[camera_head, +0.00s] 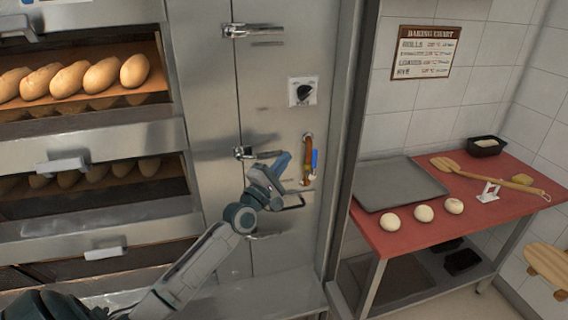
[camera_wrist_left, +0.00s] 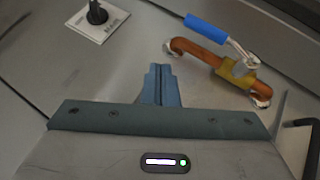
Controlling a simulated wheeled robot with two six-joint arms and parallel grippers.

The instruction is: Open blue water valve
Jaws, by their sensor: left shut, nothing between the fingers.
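The blue water valve has a blue lever handle (camera_head: 314,160) on a copper pipe (camera_head: 307,148) with a brass body, mounted on the steel oven panel. In the left wrist view the blue handle (camera_wrist_left: 206,28) lies along the copper pipe (camera_wrist_left: 198,52), above and to the right of my fingers, with the brass body (camera_wrist_left: 237,72) further right. My left gripper (camera_head: 284,160) is shut and empty, just left of the valve in the head view. Its closed fingers also show in the left wrist view (camera_wrist_left: 160,72), apart from the handle. My right gripper is not in view.
A black knob on a white plate (camera_head: 303,91) sits above the valve. Door handles (camera_head: 257,153) stick out left of it. Bread loaves (camera_head: 100,75) fill the ovens at left. A red table (camera_head: 405,240) with a tray (camera_head: 400,183) and dough balls stands at right.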

